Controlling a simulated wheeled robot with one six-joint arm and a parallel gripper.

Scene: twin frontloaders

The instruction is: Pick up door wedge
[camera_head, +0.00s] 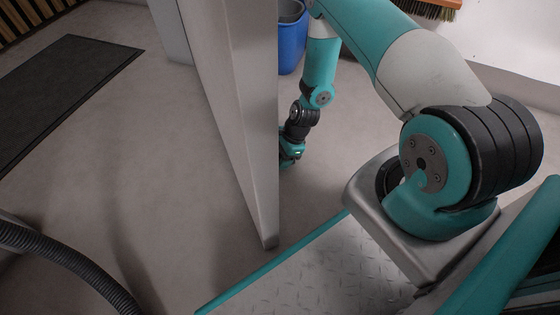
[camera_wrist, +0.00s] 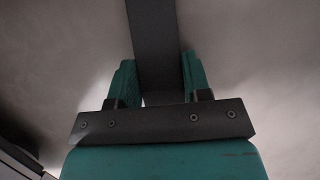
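In the wrist view a long dark grey bar (camera_wrist: 153,40), which looks like the door wedge, runs from the top edge down between the two teal fingers of my gripper (camera_wrist: 158,72). The fingers stand apart, one on each side of the bar, close to its edges. I cannot tell whether they press on it. A small bright gap shows at its lower end. In the head view my gripper (camera_head: 290,154) is low near the floor, partly hidden by the door edge, and no wedge can be made out there.
A pale door (camera_head: 225,100) stands upright left of my arm. A blue bin (camera_head: 291,40) is behind it. A dark mat (camera_head: 60,95) lies at the left and a grey ribbed hose (camera_head: 70,265) at the lower left. A broom head (camera_head: 435,8) is at the upper right.

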